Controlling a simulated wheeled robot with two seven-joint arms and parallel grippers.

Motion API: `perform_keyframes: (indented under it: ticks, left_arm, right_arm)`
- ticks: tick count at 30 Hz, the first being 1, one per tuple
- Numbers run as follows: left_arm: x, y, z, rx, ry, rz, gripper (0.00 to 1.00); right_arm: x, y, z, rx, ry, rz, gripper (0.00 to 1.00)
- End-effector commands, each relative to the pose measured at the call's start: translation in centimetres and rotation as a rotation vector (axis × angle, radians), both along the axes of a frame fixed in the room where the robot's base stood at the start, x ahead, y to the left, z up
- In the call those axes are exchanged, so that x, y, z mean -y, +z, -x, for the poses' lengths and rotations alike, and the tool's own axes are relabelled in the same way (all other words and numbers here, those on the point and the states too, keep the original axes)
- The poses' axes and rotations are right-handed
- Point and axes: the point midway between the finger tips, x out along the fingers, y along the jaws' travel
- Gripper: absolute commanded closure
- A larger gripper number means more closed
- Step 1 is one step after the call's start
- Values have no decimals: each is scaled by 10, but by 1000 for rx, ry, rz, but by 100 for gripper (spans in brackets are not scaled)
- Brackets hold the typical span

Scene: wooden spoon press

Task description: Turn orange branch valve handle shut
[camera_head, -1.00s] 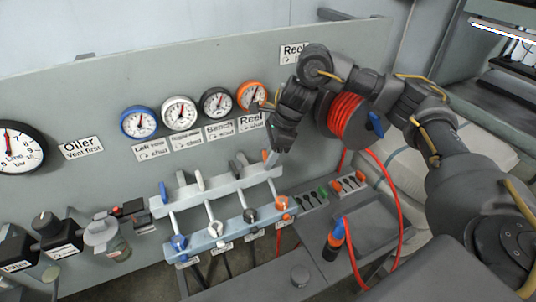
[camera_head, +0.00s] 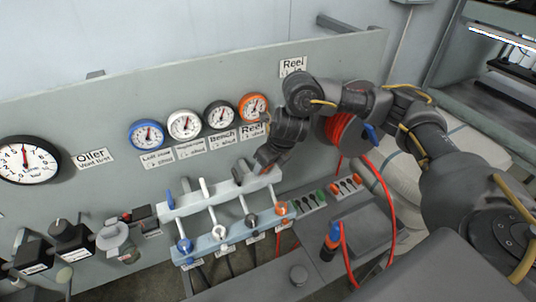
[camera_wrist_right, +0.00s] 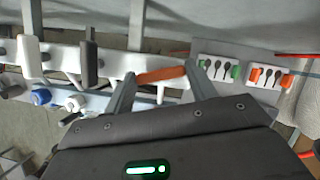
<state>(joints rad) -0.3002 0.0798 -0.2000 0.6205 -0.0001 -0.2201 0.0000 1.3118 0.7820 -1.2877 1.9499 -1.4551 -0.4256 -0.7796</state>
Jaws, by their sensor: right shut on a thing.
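The orange branch valve handle (camera_wrist_right: 160,75) lies between the two fingers of my right gripper (camera_wrist_right: 160,72) in the right wrist view, and the gripper is shut on it. In the head view my right gripper (camera_head: 266,166) is at the right end of the pale valve manifold (camera_head: 228,195) and mostly hides the handle. The orange outlet fitting (camera_head: 281,208) sits below it on the lower rail. The orange-rimmed gauge (camera_head: 253,107) is on the panel above. My left gripper is not in view.
Beside it stand a black handle (camera_head: 238,173), a white handle (camera_head: 204,187) and a blue handle (camera_head: 166,196). Tags with green (camera_wrist_right: 219,70) and orange ends are close on the right. A red hose (camera_head: 388,200) hangs from the reel further right.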

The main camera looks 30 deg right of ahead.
Motion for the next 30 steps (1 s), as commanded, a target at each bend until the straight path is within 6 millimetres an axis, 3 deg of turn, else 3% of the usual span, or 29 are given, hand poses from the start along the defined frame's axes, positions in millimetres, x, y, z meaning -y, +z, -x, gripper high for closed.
perform_keyframes:
  ticks: [1,3,12,30]
  left_arm:
    - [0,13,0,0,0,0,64]
    - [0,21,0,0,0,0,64]
    - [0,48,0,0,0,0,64]
    - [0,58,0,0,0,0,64]
  right_arm:
    - [-1,7,0,0,-37,1,66]
    - [-1,7,0,0,-92,1,66]
    - [-2,5,0,1,-273,0,66]
    - [-2,1,-1,3,-360,-1,66]
